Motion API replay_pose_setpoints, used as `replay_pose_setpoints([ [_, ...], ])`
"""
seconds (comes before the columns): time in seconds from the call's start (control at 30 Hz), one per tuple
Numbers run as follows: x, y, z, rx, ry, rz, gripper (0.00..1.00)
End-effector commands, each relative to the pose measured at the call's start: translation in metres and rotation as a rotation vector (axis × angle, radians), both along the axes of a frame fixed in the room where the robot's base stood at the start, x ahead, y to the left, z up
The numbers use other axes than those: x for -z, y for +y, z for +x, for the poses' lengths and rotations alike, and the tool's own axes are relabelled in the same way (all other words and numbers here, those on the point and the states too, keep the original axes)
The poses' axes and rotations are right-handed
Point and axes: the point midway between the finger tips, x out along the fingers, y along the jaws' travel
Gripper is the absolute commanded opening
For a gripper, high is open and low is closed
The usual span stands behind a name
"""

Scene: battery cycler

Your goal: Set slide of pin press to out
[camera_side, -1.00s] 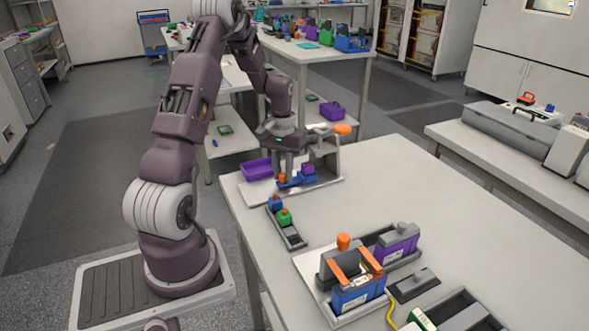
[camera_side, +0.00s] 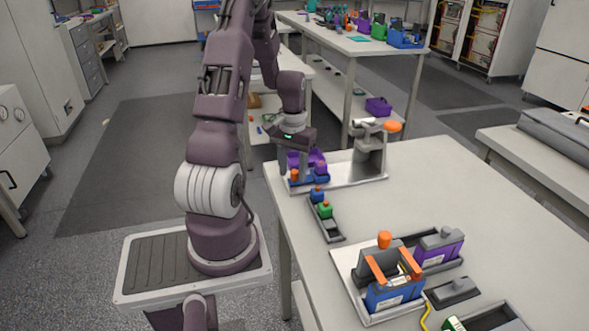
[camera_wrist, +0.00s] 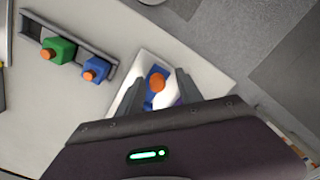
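The pin press (camera_side: 371,150) is a grey column with an orange-tipped lever on a pale base plate (camera_side: 350,174). Its blue slide (camera_side: 308,181), with an orange knob (camera_side: 295,174) and a purple piece (camera_side: 320,167), sits at the left end of the plate, apart from the column. The wrist view shows the orange knob (camera_wrist: 157,82) and some of the blue slide (camera_wrist: 152,73). My gripper (camera_wrist: 158,86) is open, its fingers on either side of the knob with gaps visible. In the side view my gripper (camera_side: 293,168) is low over the knob. Exact finger height is unclear.
A grey rack (camera_side: 331,232) with a blue and a green block lies in front of the press. A tray (camera_side: 347,279) with blue and purple units stands nearer right. The table's right middle is clear.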

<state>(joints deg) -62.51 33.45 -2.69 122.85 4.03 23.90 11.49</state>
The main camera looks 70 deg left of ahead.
Motion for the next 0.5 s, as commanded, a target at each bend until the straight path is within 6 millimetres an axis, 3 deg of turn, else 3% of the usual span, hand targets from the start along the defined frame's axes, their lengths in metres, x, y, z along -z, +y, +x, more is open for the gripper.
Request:
replay_pose_setpoints([
  [0.23,-0.007,0.001,0.002,0.000,-0.004,0.004,0.43],
  [0.5,-0.059,0.001,0.001,0.000,-0.003,0.004,0.43],
])
